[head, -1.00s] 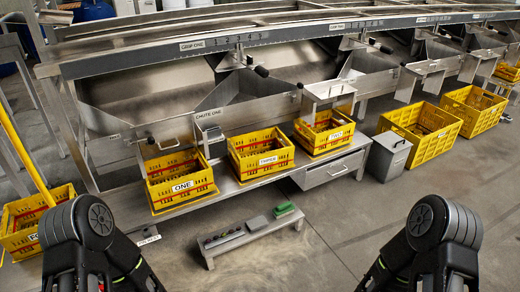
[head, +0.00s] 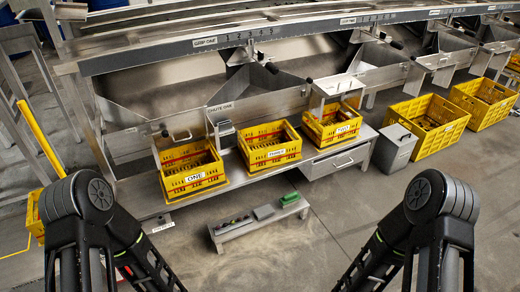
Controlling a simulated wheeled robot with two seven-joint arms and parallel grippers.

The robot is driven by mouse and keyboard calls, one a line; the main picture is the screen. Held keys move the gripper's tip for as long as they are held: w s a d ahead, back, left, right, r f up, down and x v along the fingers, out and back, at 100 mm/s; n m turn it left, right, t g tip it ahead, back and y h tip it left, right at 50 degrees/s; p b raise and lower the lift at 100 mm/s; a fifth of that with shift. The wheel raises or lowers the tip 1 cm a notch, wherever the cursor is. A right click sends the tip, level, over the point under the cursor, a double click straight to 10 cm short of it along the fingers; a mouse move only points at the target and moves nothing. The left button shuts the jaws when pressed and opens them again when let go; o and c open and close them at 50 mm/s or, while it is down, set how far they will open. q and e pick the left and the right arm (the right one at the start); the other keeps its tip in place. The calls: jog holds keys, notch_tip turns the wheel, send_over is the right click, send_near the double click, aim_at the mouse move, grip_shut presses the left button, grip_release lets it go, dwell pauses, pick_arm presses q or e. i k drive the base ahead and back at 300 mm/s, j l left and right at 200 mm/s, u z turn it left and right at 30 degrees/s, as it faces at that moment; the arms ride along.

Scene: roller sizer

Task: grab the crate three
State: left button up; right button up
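Three yellow crates stand in a row on a metal bench below the chutes in the head view. The middle crate (head: 268,161) carries a white label that seems to read THREE, though it is small. The left crate (head: 193,187) is labelled ONE. The label of the right crate (head: 333,138) is too small to read surely. All three have red bands and look open-topped. My two arms come in from the lower left and lower right corners, well apart from the crates. Both grippers are below the picture's edge and hidden.
A low metal stool (head: 258,225) with small items and a green block stands on the floor before the bench. A grey bin (head: 394,149) stands right of the bench. Two larger yellow crates (head: 437,142) (head: 497,108) sit on the floor at right.

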aim_at(281, 152)
jog(key=i+l+u, duration=0.2)
jog(key=u, duration=0.3)
jog(key=i+l+u, duration=0.1)
jog(key=l+u, duration=0.25)
jog(key=u, duration=0.15)
jog(key=i+l+u, duration=0.2)
jog(key=l, duration=0.75)
jog(key=i+l+u, duration=0.2)
jog(key=l, duration=0.8)
jog(key=l+u, duration=0.2)
jog(key=l, duration=1.35)
jog(key=i+l, duration=0.1)
jog(key=l, duration=0.5)
